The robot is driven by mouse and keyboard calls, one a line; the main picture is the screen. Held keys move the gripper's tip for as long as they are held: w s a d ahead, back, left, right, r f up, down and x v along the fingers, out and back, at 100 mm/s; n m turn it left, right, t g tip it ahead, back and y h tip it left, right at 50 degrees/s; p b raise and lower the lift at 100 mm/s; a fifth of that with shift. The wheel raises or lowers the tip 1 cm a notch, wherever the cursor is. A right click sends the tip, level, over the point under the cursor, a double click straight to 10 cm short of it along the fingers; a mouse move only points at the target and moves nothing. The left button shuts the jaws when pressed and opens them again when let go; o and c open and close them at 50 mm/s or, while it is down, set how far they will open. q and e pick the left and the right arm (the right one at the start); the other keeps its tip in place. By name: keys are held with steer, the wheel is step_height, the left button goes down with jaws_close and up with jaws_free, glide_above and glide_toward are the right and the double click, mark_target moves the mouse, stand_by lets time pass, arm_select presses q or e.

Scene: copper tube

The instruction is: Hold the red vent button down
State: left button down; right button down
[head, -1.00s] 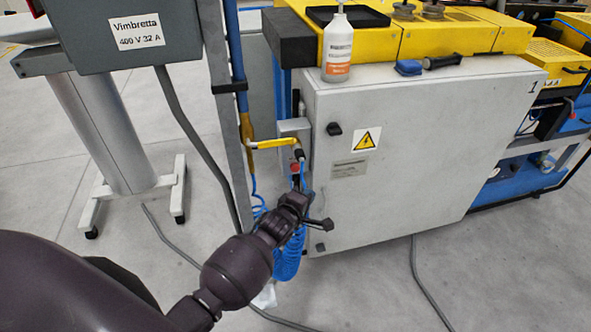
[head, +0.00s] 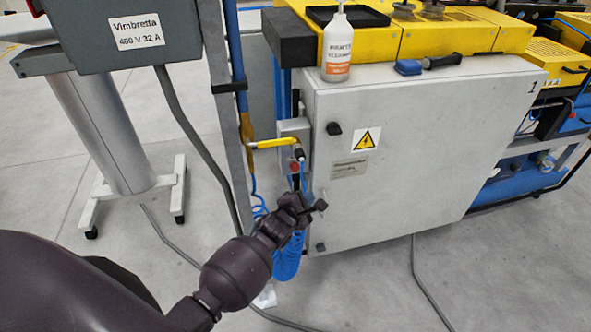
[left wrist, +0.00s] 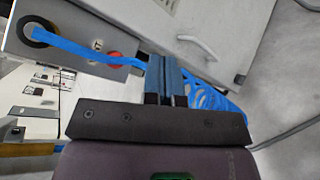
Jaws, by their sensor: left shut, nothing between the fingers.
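The red vent button (head: 295,167) sits on the small grey box (head: 294,129) at the left edge of the cabinet, below a yellow lever. In the left wrist view the red button (left wrist: 115,58) lies left of my fingers, partly crossed by a blue hose. My left gripper (head: 302,200) is just below the button in the head view. In the left wrist view its fingers (left wrist: 166,66) are shut with nothing between them. They appear apart from the button, though the depth gap is hard to judge. My right gripper is not in view.
A yellow lever (head: 274,143) and a coiled blue hose (head: 287,262) are close to my gripper. A grey post (head: 226,120) stands to the left. The grey cabinet (head: 420,150) is to the right, with a white bottle (head: 337,50) on top.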

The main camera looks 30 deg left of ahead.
mark_target(295, 168)
arm_select(q)
steer(key=w+a+b, duration=0.3)
steer(key=w+a, duration=0.3)
steer(key=shift+w, duration=0.25)
stand_by(0.3)
stand_by(0.6)
stand_by(0.9)
stand_by(0.5)
steer(key=shift+w+a, duration=0.25)
steer(key=shift+w, duration=0.05)
